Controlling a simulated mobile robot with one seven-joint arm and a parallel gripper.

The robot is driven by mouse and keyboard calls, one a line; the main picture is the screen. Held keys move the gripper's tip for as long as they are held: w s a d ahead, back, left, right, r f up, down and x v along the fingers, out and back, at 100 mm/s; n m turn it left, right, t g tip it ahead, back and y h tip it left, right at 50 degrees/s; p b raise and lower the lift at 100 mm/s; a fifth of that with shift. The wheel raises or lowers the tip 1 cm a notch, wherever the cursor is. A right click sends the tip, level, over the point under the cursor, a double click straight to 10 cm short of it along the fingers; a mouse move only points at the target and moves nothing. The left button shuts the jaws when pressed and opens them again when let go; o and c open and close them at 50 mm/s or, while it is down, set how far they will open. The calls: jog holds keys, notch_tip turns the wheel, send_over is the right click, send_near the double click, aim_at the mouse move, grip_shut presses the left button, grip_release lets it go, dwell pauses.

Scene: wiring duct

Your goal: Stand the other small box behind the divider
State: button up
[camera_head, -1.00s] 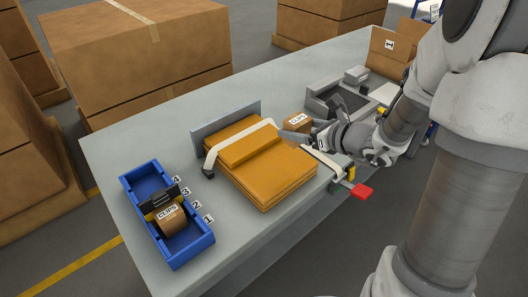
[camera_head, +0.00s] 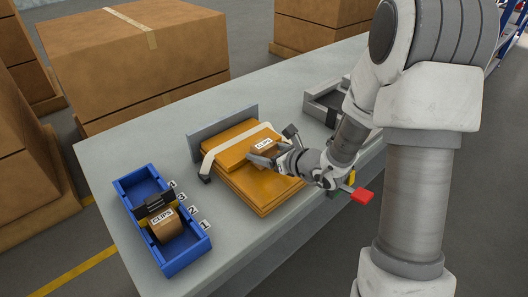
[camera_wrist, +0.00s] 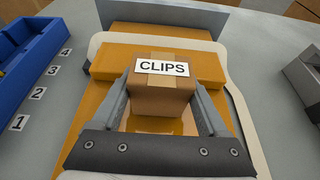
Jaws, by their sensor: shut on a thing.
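My gripper (camera_head: 275,147) is shut on a small brown box (camera_head: 263,144) with a white CLIPS label and holds it above the orange stack. In the wrist view the box (camera_wrist: 160,98) sits between the two fingers, its label facing up toward the camera. The blue bin (camera_head: 186,259) is at the left of the bench, with numbers 1 to 4 along its side. A dark divider (camera_head: 153,203) with yellow on it stands across the bin near 3. Another CLIPS box (camera_head: 166,227) is in the bin on the low-number side, against the divider. The far compartment (camera_head: 140,186) looks empty.
A stack of orange packages (camera_head: 257,191) with a pale strap lies under my gripper, a grey upright plate (camera_head: 222,122) behind it. A red-handled clamp (camera_head: 362,196) is at the bench's front edge. A grey tray (camera_head: 318,107) is farther right. Bench between stack and bin is clear.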

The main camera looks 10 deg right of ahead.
jog(key=shift+f, duration=0.15)
jog(key=o, duration=1.3)
jog(key=shift+c, duration=0.2)
